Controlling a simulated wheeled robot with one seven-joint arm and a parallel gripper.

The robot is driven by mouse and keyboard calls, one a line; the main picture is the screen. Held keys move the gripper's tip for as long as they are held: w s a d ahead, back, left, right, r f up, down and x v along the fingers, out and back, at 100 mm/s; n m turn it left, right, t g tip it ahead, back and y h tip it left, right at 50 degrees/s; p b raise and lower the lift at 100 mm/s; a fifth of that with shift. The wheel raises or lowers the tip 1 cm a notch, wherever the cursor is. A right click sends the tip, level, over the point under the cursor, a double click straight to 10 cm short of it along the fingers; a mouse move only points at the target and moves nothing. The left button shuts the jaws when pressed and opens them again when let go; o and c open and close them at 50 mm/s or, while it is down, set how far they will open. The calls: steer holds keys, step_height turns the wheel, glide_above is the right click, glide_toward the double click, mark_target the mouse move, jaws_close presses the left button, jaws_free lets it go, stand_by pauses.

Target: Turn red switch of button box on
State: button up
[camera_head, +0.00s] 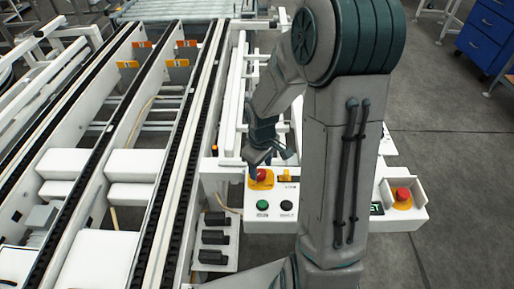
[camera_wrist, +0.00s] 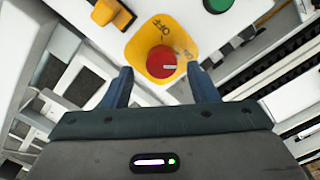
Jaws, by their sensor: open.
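The red switch (camera_head: 262,174) sits on a yellow plate (camera_head: 257,184) on the white button box (camera_head: 270,215). In the wrist view the red switch (camera_wrist: 161,61) is a round knob with a pale mark, on the yellow plate (camera_wrist: 139,47) with lettering. My gripper (camera_head: 270,157) is just above and beside the switch in the head view. In the wrist view my gripper (camera_wrist: 160,82) has its two blue fingers apart, with the knob just beyond and between the tips. I cannot tell whether they touch it.
A green button (camera_head: 263,205) and a black button (camera_head: 287,206) are on the box front. A yellow-orange switch (camera_head: 288,178) is right of the red one. Another red button (camera_head: 402,194) is on the right. Conveyor rails (camera_head: 115,135) fill the left; open floor lies right.

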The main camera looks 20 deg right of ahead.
mark_target(260, 172)
step_height(260, 172, up, 12)
steer(key=shift+p, duration=0.45)
steer(key=s+a+r+m+t, duration=0.2)
steer(key=s+r+m, duration=0.4)
steer(key=s, duration=0.7)
steer(key=shift+r+t+p, duration=0.3)
steer(key=shift+r+p, duration=0.05)
steer(key=shift+r, duration=0.3)
steer(key=shift+s+a+m, duration=0.15)
steer(key=shift+s+m, duration=0.15)
steer(key=shift+s, duration=0.25)
steer(key=shift+c, duration=0.3)
